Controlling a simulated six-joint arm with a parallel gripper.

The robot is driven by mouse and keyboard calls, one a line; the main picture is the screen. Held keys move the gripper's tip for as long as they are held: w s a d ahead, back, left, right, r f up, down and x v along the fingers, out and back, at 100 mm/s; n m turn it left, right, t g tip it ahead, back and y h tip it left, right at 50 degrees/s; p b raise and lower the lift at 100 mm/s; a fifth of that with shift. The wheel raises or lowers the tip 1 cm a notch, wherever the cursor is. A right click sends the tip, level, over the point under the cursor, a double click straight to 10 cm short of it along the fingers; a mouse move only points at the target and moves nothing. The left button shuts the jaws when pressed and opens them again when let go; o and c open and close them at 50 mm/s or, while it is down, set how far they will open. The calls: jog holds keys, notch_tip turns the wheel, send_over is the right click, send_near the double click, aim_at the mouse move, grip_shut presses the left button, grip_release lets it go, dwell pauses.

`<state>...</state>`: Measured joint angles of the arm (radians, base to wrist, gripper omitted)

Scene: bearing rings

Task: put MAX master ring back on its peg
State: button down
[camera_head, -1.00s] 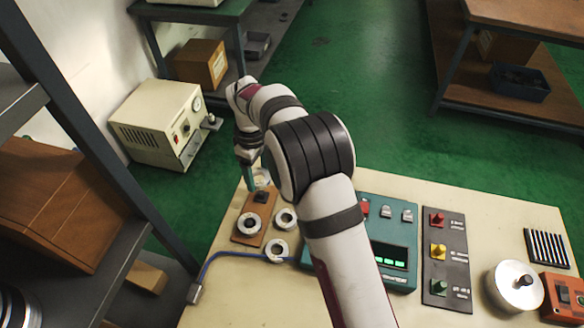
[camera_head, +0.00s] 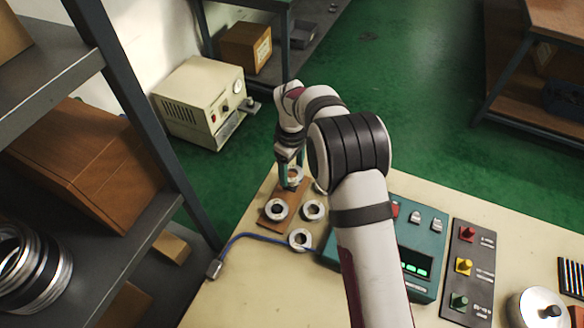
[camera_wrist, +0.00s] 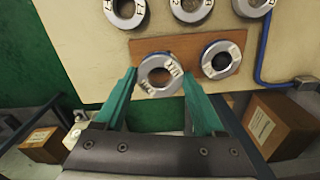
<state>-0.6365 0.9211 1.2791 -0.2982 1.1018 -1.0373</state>
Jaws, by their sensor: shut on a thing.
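My gripper (camera_wrist: 160,78) has its two green fingers shut on the metal MAX master ring (camera_wrist: 145,76), whose lettering is partly legible. The ring lies over one end of the brown board; in the head view the gripper (camera_head: 290,170) and ring (camera_head: 296,173) are at the board's far end. The peg there is hidden, and I cannot tell whether the ring is around it or just above it. The brown board (camera_head: 262,222) also shows in the wrist view (camera_wrist: 192,48). Another ring (camera_head: 269,213) sits at the board's near end around a dark peg, also in the wrist view (camera_wrist: 235,62).
Loose rings lie on the cream bench beside the board: one (camera_head: 305,212), one nearer (camera_head: 292,241), and one partly behind my arm (camera_head: 319,187). A blue cable (camera_head: 240,237) runs along the bench. A teal instrument (camera_head: 425,240) stands right; a shelf rack (camera_head: 140,130) rises left.

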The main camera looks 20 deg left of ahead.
jog(key=shift+f, duration=0.1)
jog(key=shift+f, duration=0.9)
jog(key=shift+f, duration=0.75)
dwell(0.4)
grip_release()
jog(key=shift+r, duration=0.1)
jog(key=shift+r, duration=3.7)
